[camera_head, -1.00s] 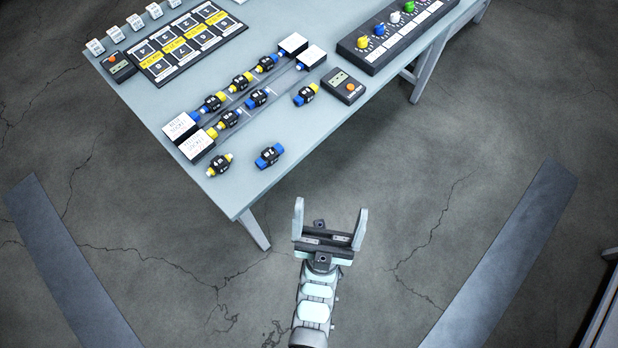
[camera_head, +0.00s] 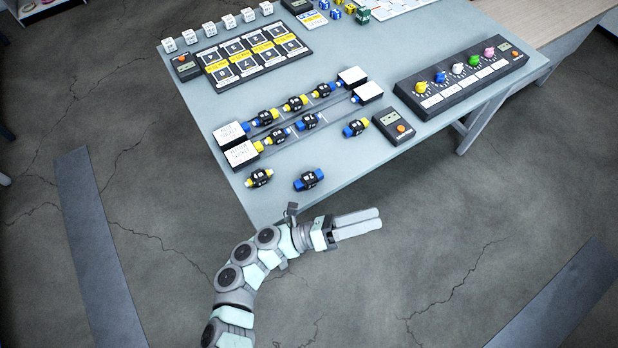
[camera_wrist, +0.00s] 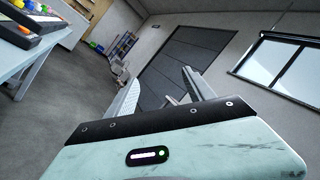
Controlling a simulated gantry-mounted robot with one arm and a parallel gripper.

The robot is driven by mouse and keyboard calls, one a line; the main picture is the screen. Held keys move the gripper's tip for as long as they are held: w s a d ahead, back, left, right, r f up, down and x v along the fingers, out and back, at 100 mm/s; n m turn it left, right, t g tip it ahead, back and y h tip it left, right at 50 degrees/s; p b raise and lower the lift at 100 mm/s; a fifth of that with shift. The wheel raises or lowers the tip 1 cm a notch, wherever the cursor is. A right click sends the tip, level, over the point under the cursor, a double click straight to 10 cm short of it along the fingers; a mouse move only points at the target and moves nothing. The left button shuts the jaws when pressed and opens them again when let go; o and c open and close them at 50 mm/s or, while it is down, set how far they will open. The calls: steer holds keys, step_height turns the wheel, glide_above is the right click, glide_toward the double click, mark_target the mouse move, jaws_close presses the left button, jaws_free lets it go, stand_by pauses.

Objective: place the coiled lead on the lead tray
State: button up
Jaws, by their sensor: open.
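I cannot clearly make out the coiled lead or a lead tray among the things on the table. A black panel (camera_head: 432,108) at the table's right carries a row of small round coloured pieces, yellow, blue, white, green and pink, with white labels before them. My gripper (camera_head: 378,219) is open and empty, off the table's front edge, with its fingers pointing right. In the wrist view my gripper's fingers (camera_wrist: 163,92) stand apart with nothing between them.
The grey table (camera_head: 225,190) also holds two rails of black connectors, loose connectors (camera_head: 309,180), a meter (camera_head: 394,126) and a numbered board (camera_head: 255,54). A wooden-topped bench (camera_head: 540,22) stands behind right. The floor right of my gripper is clear.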

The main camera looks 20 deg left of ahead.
steer(key=w+a+f+m+y, duration=0.1)
steer(key=a+f+m+y, duration=0.15)
steer(key=a, duration=0.45)
steer(key=w+a+f+m+y, duration=0.2)
steer(key=a+f+y, duration=0.15)
steer(key=a, duration=0.45)
steer(key=m+y, duration=0.2)
steer(key=y, duration=0.2)
glide_toward(308, 178)
steer(key=shift+s+a+r+g, duration=0.35)
steer(key=shift+a+r, duration=0.25)
steer(key=shift+r, duration=0.2)
steer(key=shift+w+a, duration=0.1)
steer(key=x, duration=1)
steer(key=shift+d+f+p, duration=0.25)
steer(key=shift+d+p, duration=0.05)
steer(key=shift+p, duration=0.1)
steer(key=shift+c, duration=0.3)
jaws_close()
